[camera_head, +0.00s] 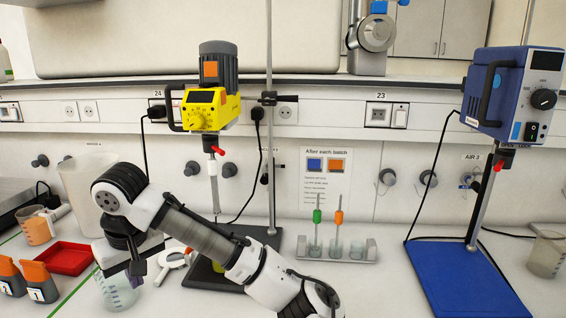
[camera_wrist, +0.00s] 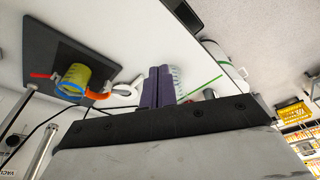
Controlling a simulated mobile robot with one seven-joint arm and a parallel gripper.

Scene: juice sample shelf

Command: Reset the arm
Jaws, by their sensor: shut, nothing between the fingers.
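My gripper (camera_head: 137,266) hangs at the left of the head view, fingers down, above and beside a clear beaker (camera_head: 117,294) on the bench. In the wrist view its two dark fingers (camera_wrist: 158,88) stand side by side, shut with nothing between them. My arm reaches in from the bottom of the head view and bends at a raised black joint at the left. It covers part of the bench and of the dark stand plate behind it.
A red tray (camera_head: 67,258) and orange-topped containers (camera_head: 38,280) lie left of the gripper. The yellow stirrer (camera_head: 212,110) stands behind the arm. A rack (camera_head: 364,252) and the blue stirrer's base (camera_head: 465,286) are to the right, with bare bench in front of the rack.

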